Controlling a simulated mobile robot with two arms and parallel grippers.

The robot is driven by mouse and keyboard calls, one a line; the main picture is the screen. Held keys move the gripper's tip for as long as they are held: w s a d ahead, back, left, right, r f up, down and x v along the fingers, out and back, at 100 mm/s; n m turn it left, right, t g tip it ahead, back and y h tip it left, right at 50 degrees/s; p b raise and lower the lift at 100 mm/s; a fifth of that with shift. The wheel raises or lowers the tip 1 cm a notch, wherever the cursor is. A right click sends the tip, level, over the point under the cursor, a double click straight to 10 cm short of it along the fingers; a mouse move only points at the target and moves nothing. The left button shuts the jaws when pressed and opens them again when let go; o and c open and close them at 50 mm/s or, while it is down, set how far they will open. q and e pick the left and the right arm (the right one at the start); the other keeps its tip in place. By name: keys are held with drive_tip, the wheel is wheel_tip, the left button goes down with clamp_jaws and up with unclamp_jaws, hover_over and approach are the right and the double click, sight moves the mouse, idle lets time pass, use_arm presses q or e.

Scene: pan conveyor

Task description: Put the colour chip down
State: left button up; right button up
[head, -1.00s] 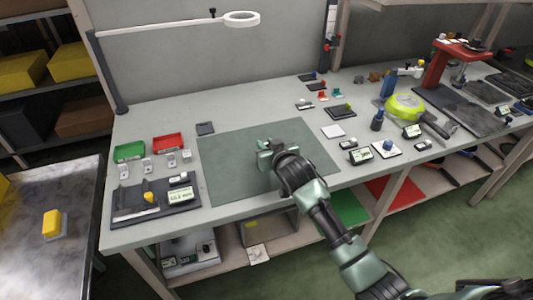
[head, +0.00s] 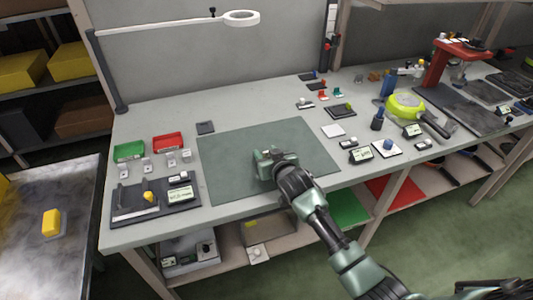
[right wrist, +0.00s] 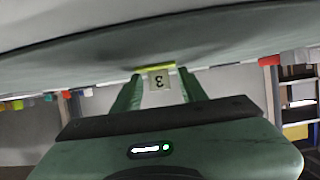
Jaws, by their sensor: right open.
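My right gripper (head: 263,162) is low over the dark green mat (head: 225,150) on the workbench in the head view. In the right wrist view my right gripper (right wrist: 159,84) is open, with its two green fingers spread apart. In the head view the gripper hides the chip. My left gripper is not in view.
Green (head: 130,151) and red (head: 167,142) trays stand at the left of the bench, behind a dark measuring tray (head: 128,209). A white card (head: 332,131) and several small devices lie to the right. Most of the mat around the gripper is clear.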

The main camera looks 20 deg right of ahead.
drive_tip(key=shift+r, duration=0.1)
drive_tip(key=shift+s+r, duration=0.1)
drive_tip(key=shift+s, duration=0.05)
drive_tip(key=v, duration=1.1)
drive_tip(key=shift+s+r, duration=0.2)
drive_tip(key=shift+s, duration=0.1)
drive_tip(key=shift+o, duration=0.3)
idle(1.0)
